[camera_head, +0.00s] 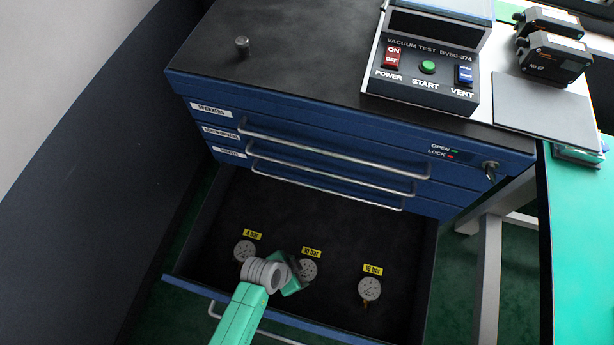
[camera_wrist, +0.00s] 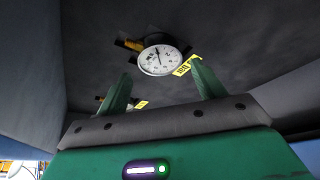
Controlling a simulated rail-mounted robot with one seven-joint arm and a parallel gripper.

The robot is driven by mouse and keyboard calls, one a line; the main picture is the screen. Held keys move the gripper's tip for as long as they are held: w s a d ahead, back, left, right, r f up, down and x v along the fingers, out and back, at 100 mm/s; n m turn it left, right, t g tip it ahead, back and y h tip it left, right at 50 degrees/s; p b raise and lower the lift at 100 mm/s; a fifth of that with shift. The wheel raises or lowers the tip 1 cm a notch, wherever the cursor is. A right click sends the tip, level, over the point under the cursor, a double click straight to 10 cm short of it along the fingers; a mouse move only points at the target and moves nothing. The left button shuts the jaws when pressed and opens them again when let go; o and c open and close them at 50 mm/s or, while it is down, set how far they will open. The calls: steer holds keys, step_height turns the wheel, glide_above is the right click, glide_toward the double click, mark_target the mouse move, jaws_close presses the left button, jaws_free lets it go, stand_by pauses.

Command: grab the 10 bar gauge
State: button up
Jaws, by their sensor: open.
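Three round white-faced gauges lie on the dark floor of an open drawer (camera_head: 400,235), each with a yellow label behind it. The middle gauge (camera_head: 308,269), at the label that seems to read 10 bar (camera_head: 311,252), is partly hidden by my gripper (camera_head: 297,279). My gripper is open and empty, close beside this gauge. In the wrist view a gauge (camera_wrist: 160,60) with a brass stem lies beyond and between the open fingertips, with a gap to them. A label (camera_wrist: 186,66) beside it is partly behind the right finger and hard to read.
The 4 bar gauge (camera_head: 245,251) lies to the left, the right-hand gauge (camera_head: 370,288) to the right. The drawer's front wall (camera_head: 340,334) and the blue cabinet (camera_head: 330,150) bound the space. A vacuum test box (camera_head: 425,75) and a small metal knob (camera_head: 242,45) stand on top.

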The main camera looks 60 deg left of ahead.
mark_target(305, 270)
steer(key=b+x, duration=0.3)
steer(key=x, duration=0.2)
steer(key=shift+w+d+f+b, duration=0.1)
steer(key=shift+w+b, duration=0.15)
steer(key=shift+b, duration=0.05)
steer(key=shift+r, duration=0.2)
steer(key=c, duration=0.7)
